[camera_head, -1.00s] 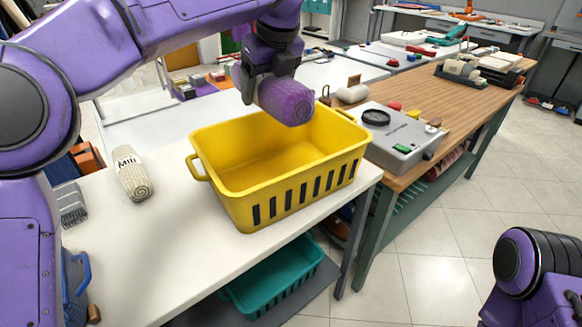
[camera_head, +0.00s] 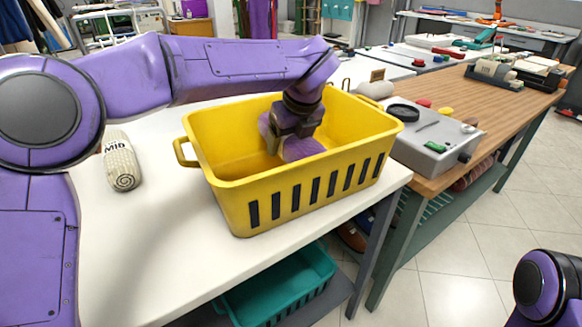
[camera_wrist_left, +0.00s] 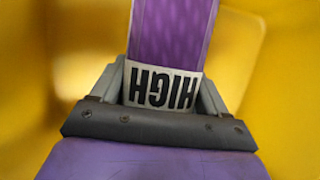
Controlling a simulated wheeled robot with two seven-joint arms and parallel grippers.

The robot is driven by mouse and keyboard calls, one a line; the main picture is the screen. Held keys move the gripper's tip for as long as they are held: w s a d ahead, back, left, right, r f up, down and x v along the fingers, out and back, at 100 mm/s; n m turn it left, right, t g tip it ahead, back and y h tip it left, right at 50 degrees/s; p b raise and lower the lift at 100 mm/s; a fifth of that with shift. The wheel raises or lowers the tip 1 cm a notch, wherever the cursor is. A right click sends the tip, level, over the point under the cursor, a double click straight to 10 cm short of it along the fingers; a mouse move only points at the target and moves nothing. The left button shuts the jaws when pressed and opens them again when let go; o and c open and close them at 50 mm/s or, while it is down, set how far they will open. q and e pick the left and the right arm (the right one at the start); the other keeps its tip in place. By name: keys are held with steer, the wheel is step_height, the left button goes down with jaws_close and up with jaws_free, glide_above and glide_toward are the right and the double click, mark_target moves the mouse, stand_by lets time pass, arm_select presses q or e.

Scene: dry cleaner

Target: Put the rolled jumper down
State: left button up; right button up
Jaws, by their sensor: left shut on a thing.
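The rolled jumper (camera_head: 301,149) is purple and is down inside the yellow basket (camera_head: 318,196), below its rim. My left gripper (camera_head: 292,135) reaches into the basket from above and is shut on the jumper. In the left wrist view the purple jumper (camera_wrist_left: 172,30) sits between the fingers, with a white band reading "HIGH" (camera_wrist_left: 160,88) and yellow basket walls around it. I cannot tell whether the jumper touches the basket floor. My right gripper is not in view.
A cream roll marked "MID" (camera_head: 121,163) lies on the white table (camera_head: 140,245) left of the basket. A grey device (camera_head: 432,140) stands on the wooden counter at right. A teal basket (camera_head: 280,287) sits on the shelf below.

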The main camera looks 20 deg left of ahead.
arm_select(q)
steer(key=shift+f, duration=2.7)
steer(key=shift+b, duration=0.3)
steer(key=o, duration=1.4)
steer(key=shift+f, duration=0.15)
steer(key=shift+c, duration=0.2)
steer(key=shift+r, duration=0.3)
steer(key=p+v, duration=0.1)
steer(key=v, duration=1.1)
steer(key=shift+s+f, duration=0.1)
